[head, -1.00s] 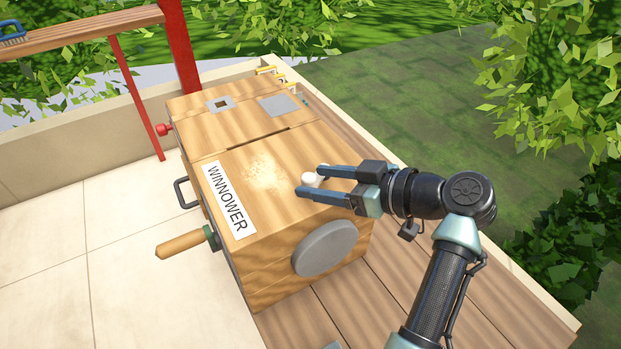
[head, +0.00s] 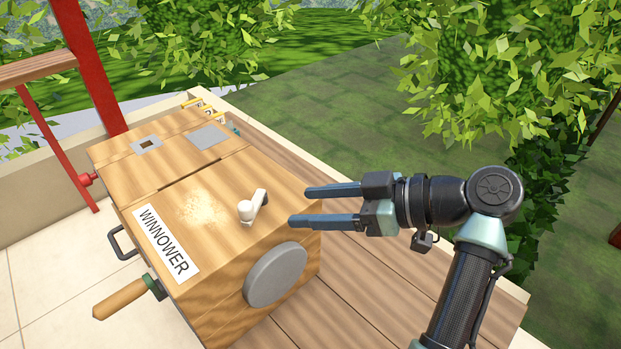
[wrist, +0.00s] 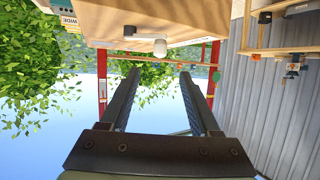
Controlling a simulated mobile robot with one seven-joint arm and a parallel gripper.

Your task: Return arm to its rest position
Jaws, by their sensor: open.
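My gripper (head: 298,205) is open and empty, with its two blue-grey fingers pointing left over the near right edge of the winnower. In the wrist view, the fingers (wrist: 160,70) are spread apart with nothing between them. A small white piece with a rounded end (head: 247,210) sits on the winnower's top, left of the fingertips and apart from them. It also shows in the wrist view (wrist: 158,47), beyond the fingertips. The wooden winnower (head: 165,190) stands below and left of my gripper.
The winnower has a wooden crank handle (head: 120,299), a metal side handle (head: 118,243) and a grey round disc (head: 276,275). A red post (head: 90,70) stands behind it. The wooden deck (head: 370,290) lies under my arm. Leafy bushes (head: 500,70) stand at right.

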